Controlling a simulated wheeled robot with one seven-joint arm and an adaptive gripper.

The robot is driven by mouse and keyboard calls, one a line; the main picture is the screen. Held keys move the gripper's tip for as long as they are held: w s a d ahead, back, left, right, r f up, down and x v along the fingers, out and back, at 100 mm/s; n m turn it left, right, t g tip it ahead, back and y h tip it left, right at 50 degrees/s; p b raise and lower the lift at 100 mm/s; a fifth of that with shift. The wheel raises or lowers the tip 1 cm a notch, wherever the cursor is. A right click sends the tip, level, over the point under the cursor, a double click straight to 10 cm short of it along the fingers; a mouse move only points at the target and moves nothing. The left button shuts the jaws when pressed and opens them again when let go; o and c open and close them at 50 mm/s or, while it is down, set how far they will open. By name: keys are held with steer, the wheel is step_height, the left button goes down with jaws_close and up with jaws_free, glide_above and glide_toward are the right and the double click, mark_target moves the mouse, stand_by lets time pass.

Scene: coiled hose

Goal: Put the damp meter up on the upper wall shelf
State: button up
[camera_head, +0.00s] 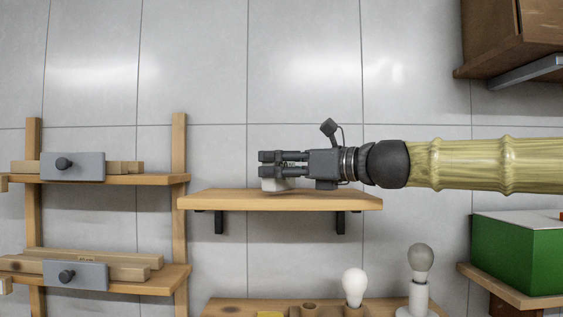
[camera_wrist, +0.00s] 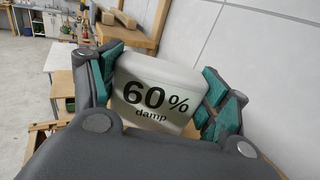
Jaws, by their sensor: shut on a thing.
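The damp meter (camera_wrist: 152,92) is a pale grey block marked "60% damp" in the wrist view. My gripper (camera_wrist: 160,90) is shut on it, with green pads at both of its sides. In the head view my gripper (camera_head: 282,164) reaches in from the right over the wall shelf (camera_head: 300,202). Only the lower part of the meter (camera_head: 275,185) shows there, under the fingers. It is at or just above the shelf board; I cannot tell whether it touches. The shelf top is otherwise bare.
A wooden rack (camera_head: 180,150) with planks and grey blocks stands at the left. Below the shelf are a white bulb (camera_head: 355,283) and a grey bulb (camera_head: 420,258). A green box (camera_head: 515,255) sits at the right, under a brown cabinet (camera_head: 500,50).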

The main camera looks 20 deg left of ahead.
steer(key=shift+f+b, duration=0.3)
steer(key=shift+f, duration=0.2)
stand_by(0.6)
steer(key=o, duration=1.1)
steer(key=shift+d, duration=0.1)
steer(key=v, duration=1.1)
steer(key=shift+d, duration=0.5)
